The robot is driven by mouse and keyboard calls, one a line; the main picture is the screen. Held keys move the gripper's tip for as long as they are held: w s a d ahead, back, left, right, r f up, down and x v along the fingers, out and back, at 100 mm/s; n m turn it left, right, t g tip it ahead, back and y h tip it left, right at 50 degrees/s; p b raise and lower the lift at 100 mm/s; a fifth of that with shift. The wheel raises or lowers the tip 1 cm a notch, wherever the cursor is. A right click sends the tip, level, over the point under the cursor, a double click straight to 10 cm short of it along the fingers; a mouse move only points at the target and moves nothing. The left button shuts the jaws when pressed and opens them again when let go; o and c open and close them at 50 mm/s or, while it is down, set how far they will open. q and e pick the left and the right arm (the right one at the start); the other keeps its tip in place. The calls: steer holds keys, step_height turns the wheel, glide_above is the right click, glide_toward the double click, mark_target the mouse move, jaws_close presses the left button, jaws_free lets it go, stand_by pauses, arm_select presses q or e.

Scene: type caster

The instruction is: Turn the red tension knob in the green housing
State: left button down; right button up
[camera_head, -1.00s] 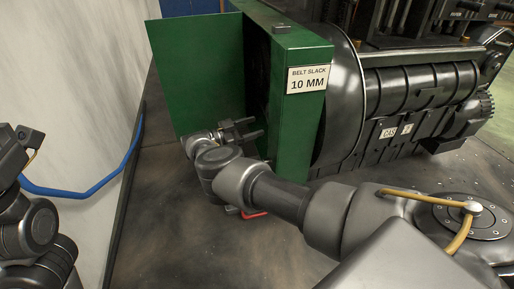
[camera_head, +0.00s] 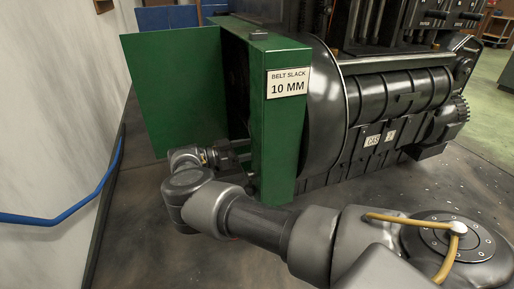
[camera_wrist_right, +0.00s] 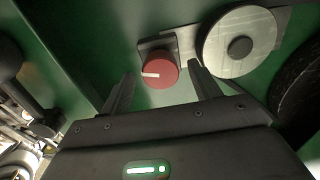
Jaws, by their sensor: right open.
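The green housing (camera_head: 285,120) stands beside the machine, with its green door (camera_head: 178,88) swung open to the left. The red tension knob (camera_wrist_right: 158,72) shows in the right wrist view, round with a white pointer mark to its left, mounted on a dark bracket. In the head view the knob is hidden. My right gripper (camera_wrist_right: 160,76) is open, its two dark fingers on either side of the knob; I cannot tell whether they touch it. In the head view my right gripper (camera_head: 238,153) reaches into the housing's open side, its tips hidden. My left gripper is out of view.
A pale round pulley (camera_wrist_right: 238,40) sits right of the knob, close to my right finger. A dark belt or wheel (camera_wrist_right: 298,80) lies farther right. The label (camera_head: 287,83) reads "BELT SLACK 10 MM". A blue hose (camera_head: 70,208) runs along the left wall.

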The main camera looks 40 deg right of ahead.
steer(key=shift+x, duration=1.75)
steer(key=c, duration=1)
steer(key=shift+o, duration=0.2)
steer(key=shift+m+b, duration=0.3)
steer(key=m, duration=0.2)
steer(key=shift+m, duration=0.3)
steer(key=m, duration=0.5)
steer(key=shift+m, duration=0.4)
